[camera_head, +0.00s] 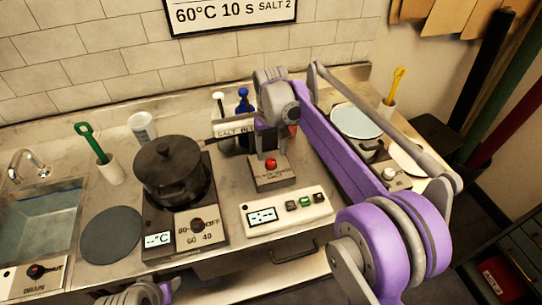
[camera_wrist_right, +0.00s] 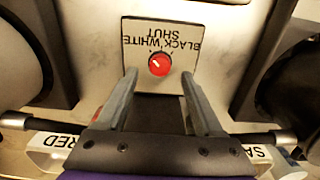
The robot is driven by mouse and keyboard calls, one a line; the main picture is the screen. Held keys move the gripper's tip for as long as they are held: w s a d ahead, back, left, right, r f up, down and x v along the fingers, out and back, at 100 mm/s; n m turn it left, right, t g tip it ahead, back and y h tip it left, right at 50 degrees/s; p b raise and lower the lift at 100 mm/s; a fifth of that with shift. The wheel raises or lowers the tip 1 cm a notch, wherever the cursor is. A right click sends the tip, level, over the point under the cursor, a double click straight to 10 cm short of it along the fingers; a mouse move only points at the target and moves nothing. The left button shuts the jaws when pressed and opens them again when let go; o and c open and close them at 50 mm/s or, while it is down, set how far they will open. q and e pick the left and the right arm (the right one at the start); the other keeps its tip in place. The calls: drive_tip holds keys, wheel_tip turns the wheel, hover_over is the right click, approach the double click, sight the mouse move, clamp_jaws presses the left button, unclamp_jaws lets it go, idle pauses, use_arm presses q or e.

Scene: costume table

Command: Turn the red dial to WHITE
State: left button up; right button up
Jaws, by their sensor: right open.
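The red dial (camera_head: 271,165) sits on a small grey box (camera_head: 268,183) on the counter. In the right wrist view the dial (camera_wrist_right: 159,64) is round, with a white mark pointing to the upper left. Its plate carries the words BLACK, WHITE and SHUT, upside down in that view. My right gripper (camera_head: 267,146) is above the box, pointing down.
A black pot (camera_head: 172,168) stands on a heater with its own knob (camera_head: 198,225), left of the dial box. A white panel with buttons (camera_head: 288,215) lies in front. Bottles (camera_head: 243,103) stand behind. A pale round dish (camera_head: 356,121) is at the right, a sink (camera_head: 42,222) far left.

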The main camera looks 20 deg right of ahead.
sight(272, 163)
wheel_tip(272, 163, up, 7)
drive_tip(key=shift+r, duration=0.15)
idle(0.5)
drive_tip(key=s+d+f+t, duration=0.1)
drive_tip(key=s+f, duration=0.3)
drive_tip(key=s, duration=0.5)
drive_tip(key=s+d+f+t, duration=0.1)
drive_tip(key=s+f+t, duration=0.1)
drive_tip(key=s+f, duration=0.3)
drive_tip(key=s+d+f+t, duration=0.1)
drive_tip(key=s+f, duration=0.4)
drive_tip(key=s, duration=0.8)
drive_tip(key=shift+s+f+t+p, duration=0.15)
drive_tip(key=shift+t+p, duration=0.15)
drive_tip(key=shift+t, duration=0.5)
